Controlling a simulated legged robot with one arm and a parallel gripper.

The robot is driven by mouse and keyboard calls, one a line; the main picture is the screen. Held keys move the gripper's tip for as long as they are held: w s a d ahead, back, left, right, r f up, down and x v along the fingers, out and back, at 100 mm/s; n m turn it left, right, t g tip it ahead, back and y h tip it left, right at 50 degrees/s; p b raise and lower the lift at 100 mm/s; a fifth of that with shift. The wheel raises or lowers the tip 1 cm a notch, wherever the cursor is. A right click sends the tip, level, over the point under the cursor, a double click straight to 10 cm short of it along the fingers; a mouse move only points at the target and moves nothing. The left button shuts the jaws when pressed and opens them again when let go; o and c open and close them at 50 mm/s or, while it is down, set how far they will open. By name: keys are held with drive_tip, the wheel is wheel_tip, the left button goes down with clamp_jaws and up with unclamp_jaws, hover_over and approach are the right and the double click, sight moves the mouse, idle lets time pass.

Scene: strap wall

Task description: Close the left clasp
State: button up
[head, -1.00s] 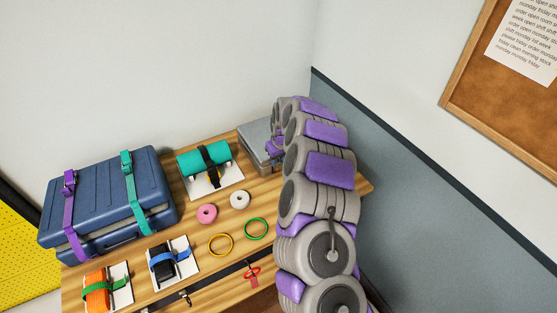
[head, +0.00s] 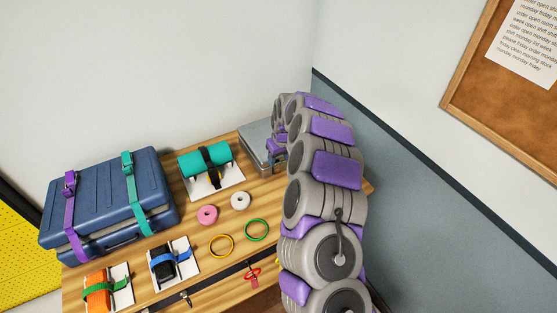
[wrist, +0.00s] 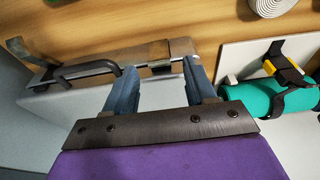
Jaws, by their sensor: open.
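A grey metal case (head: 256,140) lies at the back right of the wooden bench, partly hidden by my arm. In the wrist view the case (wrist: 70,105) shows its dark handle (wrist: 85,72) and a metal clasp near each end of that side. One clasp (wrist: 183,48) is just beyond my right-hand fingertip. The other clasp (wrist: 20,47) stands out at an angle at the far left. The wrist view looks turned around compared with the head view. My gripper (wrist: 154,66) is open and empty above the case edge. Contact cannot be told.
A teal roll (head: 205,156) with a black strap lies on a white board beside the case. A blue strapped suitcase (head: 105,198), tape rolls (head: 240,200), rings (head: 256,229) and strap boards (head: 174,262) fill the bench leftward. A wall (head: 440,200) stands on the right.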

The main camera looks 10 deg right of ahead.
drive_tip(key=p+v, duration=0.1)
drive_tip(key=v, duration=1.4)
drive_tip(key=shift+p, duration=0.4)
drive_tip(key=shift+s, duration=0.1)
drive_tip(key=s+a+r+g, duration=0.1)
drive_tip(key=s+a+r, duration=0.15)
drive_tip(key=s, duration=0.45)
drive_tip(key=s+a+r, duration=0.1)
drive_tip(key=s+r, duration=0.2)
drive_tip(key=s, duration=0.5)
drive_tip(key=s+a+r+g, duration=0.1)
drive_tip(key=s+r, duration=0.2)
drive_tip(key=s, duration=0.4)
drive_tip(key=s+d+f+m+g, duration=0.1)
drive_tip(key=s, duration=1.2)
drive_tip(key=s+d+f+m+g+b, duration=0.1)
drive_tip(key=s+d+m, duration=0.1)
drive_tip(key=s, duration=1.2)
drive_tip(key=shift+f+m+h, duration=0.25)
drive_tip(key=shift+m+h, duration=0.05)
drive_tip(key=shift+h, duration=0.1)
